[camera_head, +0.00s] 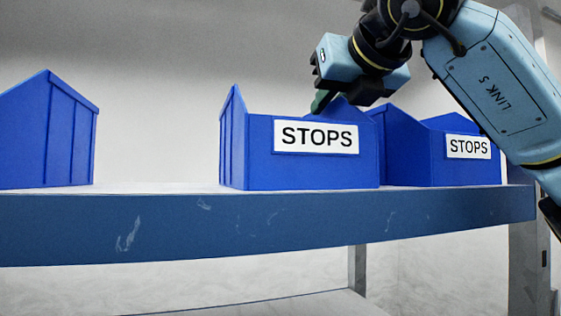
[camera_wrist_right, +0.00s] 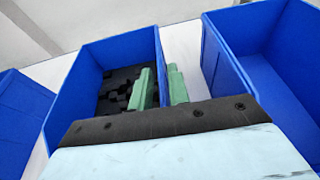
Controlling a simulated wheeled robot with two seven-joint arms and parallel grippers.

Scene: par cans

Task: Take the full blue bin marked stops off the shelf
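A blue bin marked STOPS (camera_head: 250,165) stands upright in the middle of the shelf (camera_head: 200,225). In the right wrist view this bin (camera_wrist_right: 83,85) holds several black pieces (camera_wrist_right: 118,92) over its floor. My right gripper (camera_head: 322,101) is over this bin in the head view. In the right wrist view its green fingers (camera_wrist_right: 160,87) are close together, one on the bin's inner side and one outside, with the right side wall between them. I cannot tell whether they press on the wall. My left gripper is not in view.
A second blue bin marked STOPS (camera_head: 430,172) stands close on the right; its visible inside (camera_wrist_right: 285,65) looks empty. Another blue bin (camera_head: 60,135) stands on the left, with a wide gap of bare shelf before the middle bin. A grey upright (camera_head: 527,260) is at the right.

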